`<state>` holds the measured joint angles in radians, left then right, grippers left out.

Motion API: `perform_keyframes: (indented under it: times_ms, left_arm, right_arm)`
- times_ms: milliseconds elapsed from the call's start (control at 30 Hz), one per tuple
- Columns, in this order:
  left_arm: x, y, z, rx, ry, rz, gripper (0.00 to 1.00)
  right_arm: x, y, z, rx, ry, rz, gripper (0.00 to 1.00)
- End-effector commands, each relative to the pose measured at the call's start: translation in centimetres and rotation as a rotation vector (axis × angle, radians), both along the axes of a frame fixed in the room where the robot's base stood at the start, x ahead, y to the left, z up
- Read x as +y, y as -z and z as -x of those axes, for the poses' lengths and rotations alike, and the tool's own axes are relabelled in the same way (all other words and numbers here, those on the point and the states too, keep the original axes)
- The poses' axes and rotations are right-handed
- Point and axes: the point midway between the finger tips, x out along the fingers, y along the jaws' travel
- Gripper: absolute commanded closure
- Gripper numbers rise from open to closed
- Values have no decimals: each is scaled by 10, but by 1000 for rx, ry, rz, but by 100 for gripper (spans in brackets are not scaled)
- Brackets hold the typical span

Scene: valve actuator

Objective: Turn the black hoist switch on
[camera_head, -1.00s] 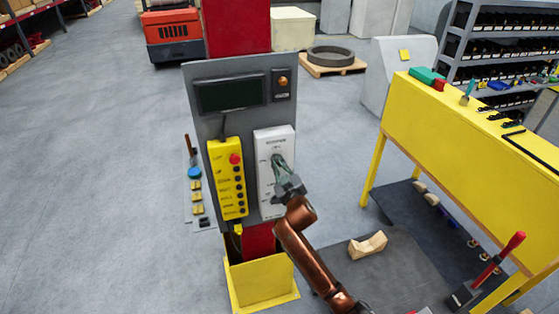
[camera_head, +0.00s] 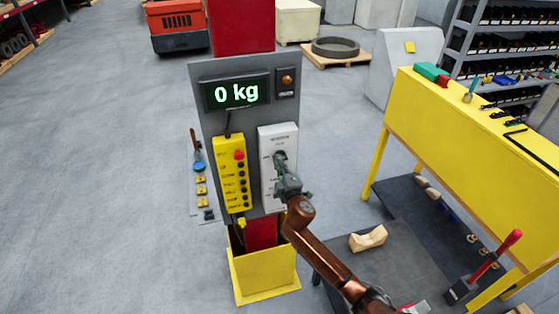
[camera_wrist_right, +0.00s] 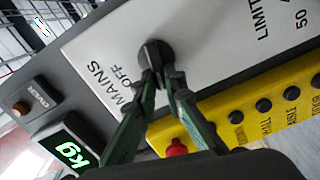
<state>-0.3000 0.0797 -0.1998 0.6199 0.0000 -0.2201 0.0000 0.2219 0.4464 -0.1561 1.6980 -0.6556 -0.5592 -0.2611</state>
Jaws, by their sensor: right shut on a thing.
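The black switch (camera_wrist_right: 154,55) is a round knob on the white panel (camera_head: 286,134), beside the "MAINS" and "OFF" lettering. In the head view it is mostly hidden by my right gripper (camera_head: 281,165). In the right wrist view the two green fingers of that gripper (camera_wrist_right: 160,82) are closed on the knob's handle. The display (camera_head: 236,93) above is lit and reads "0 kg" in green. My left gripper is in neither view.
A yellow push-button pendant (camera_head: 229,175) with a red button hangs just left of the white panel. A yellow workbench (camera_head: 470,130) with tools stands to the right. A wooden block (camera_head: 368,239) lies on the dark mat.

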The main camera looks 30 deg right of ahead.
Motion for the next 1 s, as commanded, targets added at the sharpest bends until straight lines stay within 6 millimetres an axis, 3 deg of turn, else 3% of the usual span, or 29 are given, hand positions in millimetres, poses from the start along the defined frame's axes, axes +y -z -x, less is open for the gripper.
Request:
perform_keyframes:
  times_ms: [400, 900, 933, 1000]
  left_arm:
    - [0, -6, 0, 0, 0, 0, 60]
    - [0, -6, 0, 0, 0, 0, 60]
    - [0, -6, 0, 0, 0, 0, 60]
    - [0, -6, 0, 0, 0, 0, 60]
  right_arm:
    - [1, 4, 0, 40, -1, 164, 100]
    - [1, 5, 0, 44, -1, 182, 100]
    - [1, 4, 0, 44, -1, 182, 89]
    - [1, 4, 0, 44, -1, 182, 85]
